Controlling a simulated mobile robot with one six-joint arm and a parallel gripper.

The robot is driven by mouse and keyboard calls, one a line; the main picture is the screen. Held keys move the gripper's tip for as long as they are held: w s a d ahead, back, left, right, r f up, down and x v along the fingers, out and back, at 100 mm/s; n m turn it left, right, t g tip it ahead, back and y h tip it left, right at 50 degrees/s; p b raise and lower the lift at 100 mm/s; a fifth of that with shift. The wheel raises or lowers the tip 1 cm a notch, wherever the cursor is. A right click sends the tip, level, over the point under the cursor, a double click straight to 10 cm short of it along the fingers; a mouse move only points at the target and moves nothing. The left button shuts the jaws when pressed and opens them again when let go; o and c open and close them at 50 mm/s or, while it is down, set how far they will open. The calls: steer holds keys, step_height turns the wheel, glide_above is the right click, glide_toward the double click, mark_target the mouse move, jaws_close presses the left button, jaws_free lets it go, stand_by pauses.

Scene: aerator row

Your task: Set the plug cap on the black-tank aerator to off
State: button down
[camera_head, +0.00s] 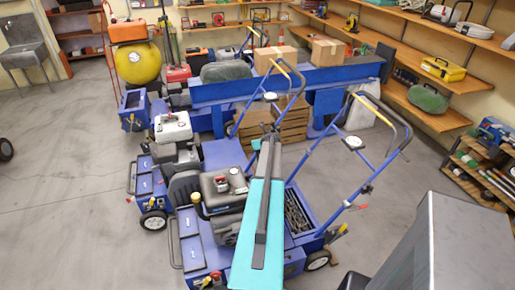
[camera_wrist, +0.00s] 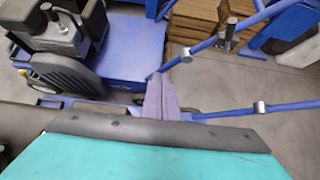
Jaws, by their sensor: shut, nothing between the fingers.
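The black-tank aerator is the nearest blue machine in the head view, with its black tank (camera_head: 224,188) and a red filler cap (camera_head: 221,182) on top. A small red and yellow part (camera_head: 196,198) sits at the engine's left side; I cannot tell if it is the plug cap. In the wrist view the black engine (camera_wrist: 62,28) is at upper left, and no plug cap can be made out. My gripper (camera_wrist: 163,98) is shut and empty, to the right of the engine and apart from it. My teal arm hides part of the aerator in the head view.
A white-tank aerator (camera_head: 172,127) stands just behind. Blue handlebars (camera_head: 345,185) rise to the right and also cross the wrist view (camera_wrist: 225,112). A blue bench (camera_head: 290,82) with cardboard boxes and wooden crates (camera_head: 290,125) stand beyond. Open floor (camera_head: 65,200) lies left.

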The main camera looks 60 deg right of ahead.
steer(key=shift+r, duration=0.1)
step_height(320, 180, up, 10)
steer(key=w+d+p, duration=0.1)
steer(key=p, duration=0.6)
steer(key=shift+w+d, duration=0.15)
stand_by(0.4)
